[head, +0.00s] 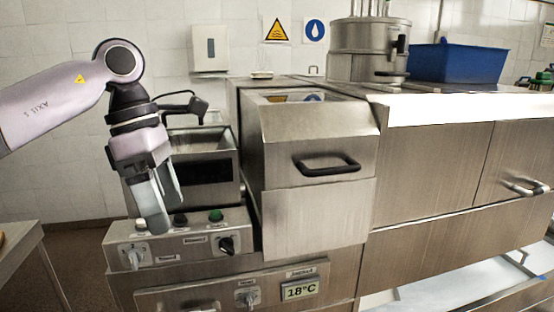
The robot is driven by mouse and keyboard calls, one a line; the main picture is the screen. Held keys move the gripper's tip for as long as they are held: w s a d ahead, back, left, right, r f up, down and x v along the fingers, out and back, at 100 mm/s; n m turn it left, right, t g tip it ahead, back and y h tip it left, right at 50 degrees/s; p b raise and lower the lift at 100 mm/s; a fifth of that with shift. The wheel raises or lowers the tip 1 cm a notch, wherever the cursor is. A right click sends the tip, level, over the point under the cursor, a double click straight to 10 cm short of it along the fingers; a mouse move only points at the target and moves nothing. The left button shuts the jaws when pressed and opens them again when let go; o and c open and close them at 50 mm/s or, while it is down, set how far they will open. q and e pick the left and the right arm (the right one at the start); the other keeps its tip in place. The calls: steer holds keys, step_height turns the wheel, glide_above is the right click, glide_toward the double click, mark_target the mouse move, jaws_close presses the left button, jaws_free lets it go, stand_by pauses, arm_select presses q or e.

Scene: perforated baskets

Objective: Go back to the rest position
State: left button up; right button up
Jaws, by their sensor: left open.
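My left gripper (158,205) hangs down from the left arm, in front of the small steel fryer well (205,158). Its grey fingers point down just above the control panel (185,240). The fingers are apart and nothing shows between them. I cannot tell whether they touch the panel. My right gripper is out of view. No perforated basket shows clearly.
A steel unit with a black handle (328,164) stands right of the gripper. A steel pot (368,50) and a blue bin (456,64) stand on the counter behind. A table edge (25,245) is at lower left. Open floor lies between it and the fryer.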

arm_select(q)
steer(key=s+d+f+n+g+h, duration=0.1)
steer(key=s+d+f+n+h, duration=0.15)
steer(key=d+h, duration=0.4)
steer(key=s+d+f+n+g+h, duration=0.1)
steer(key=s+d+f+n+h, duration=0.15)
steer(key=d+h, duration=0.35)
steer(key=s+d+f+n+g+h, duration=0.1)
steer(key=s+d+f+n+h, duration=0.1)
steer(key=d+f+n+h, duration=0.45)
steer(key=w+a+f+n+t+y, duration=0.2)
steer(key=a+f+n+t+y, duration=0.4)
steer(key=n+t, duration=0.65)
steer(key=w+a+f+n+t+y, duration=0.2)
steer(key=a+f+n+t+y, duration=0.45)
steer(key=n, duration=0.85)
steer(key=s+a+f+n+g+y, duration=0.2)
steer(key=s+a+f+n, duration=0.3)
steer(key=s+f, duration=0.3)
steer(key=s+a+f+n+g+y, duration=0.2)
steer(key=s+a+f+n+y, duration=0.3)
steer(key=f, duration=0.8)
steer(key=s, duration=0.3)
steer(key=shift+a+f+n, duration=0.2)
steer(key=shift+a+n, duration=0.05)
steer(key=shift+n, duration=0.15)
steer(key=shift+w, duration=0.1)
steer(key=shift+c, duration=0.3)
